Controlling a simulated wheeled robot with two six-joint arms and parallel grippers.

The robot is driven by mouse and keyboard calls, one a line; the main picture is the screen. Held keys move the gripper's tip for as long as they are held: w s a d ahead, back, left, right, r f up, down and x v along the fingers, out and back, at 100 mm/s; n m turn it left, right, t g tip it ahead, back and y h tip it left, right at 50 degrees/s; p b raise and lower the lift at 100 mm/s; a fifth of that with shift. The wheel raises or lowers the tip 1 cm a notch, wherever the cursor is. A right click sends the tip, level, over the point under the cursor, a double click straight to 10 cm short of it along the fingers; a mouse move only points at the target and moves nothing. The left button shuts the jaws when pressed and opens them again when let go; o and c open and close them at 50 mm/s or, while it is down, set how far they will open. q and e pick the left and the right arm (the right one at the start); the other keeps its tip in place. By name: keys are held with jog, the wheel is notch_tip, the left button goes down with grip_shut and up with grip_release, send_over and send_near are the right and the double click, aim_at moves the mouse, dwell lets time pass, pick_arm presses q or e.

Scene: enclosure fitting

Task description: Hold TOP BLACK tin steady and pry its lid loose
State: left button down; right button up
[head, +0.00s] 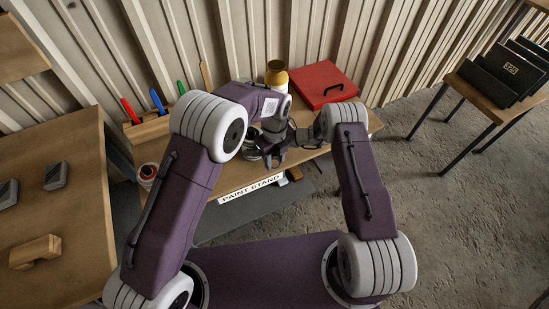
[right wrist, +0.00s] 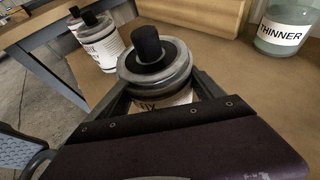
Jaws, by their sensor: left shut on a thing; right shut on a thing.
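My two grippers are close together over the paint stand (head: 250,187) in the head view. My left gripper (head: 272,157) is the lower one and is shut; what it holds is too small and dark to make out. My right gripper (head: 287,136) is just above it. In the right wrist view its fingers are shut around a round can (right wrist: 152,80) with a grey metal rim, a black cylinder on top and a partly hidden white label. A tin (head: 252,151) with a pale rim stands left of the grippers. I cannot read "TOP BLACK" anywhere.
Two black-capped, white-labelled containers (right wrist: 102,42) stand left of the held can. A THINNER jar (right wrist: 284,28) stands right. A red case (head: 322,84) and a yellow-brown container (head: 277,74) are at the back of the stand. A wooden table (head: 55,190) is at left.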

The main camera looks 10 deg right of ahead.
pick_arm(q)
jog(key=shift+s+f, duration=0.1)
jog(key=shift+f, duration=0.6)
pick_arm(e)
jog(key=shift+a, duration=0.1)
pick_arm(q)
jog(key=shift+r, duration=0.1)
jog(key=shift+r, duration=0.6)
jog(key=shift+s+d+r, duration=0.2)
jog(key=shift+s+d, duration=0.1)
jog(key=shift+s, duration=0.25)
jog(key=shift+s+d+r, duration=0.15)
jog(key=shift+s+d, duration=0.2)
jog(key=shift+s, duration=0.25)
jog(key=shift+s+d+r, duration=0.2)
jog(key=shift+s+d, duration=0.1)
jog(key=shift+s, duration=0.25)
jog(key=shift+r, duration=0.1)
pick_arm(e)
jog(key=o, duration=2.1)
pick_arm(q)
notch_tip(320, 180, up, 6)
jog(key=shift+f, duration=0.1)
pick_arm(e)
jog(key=v, duration=1.2)
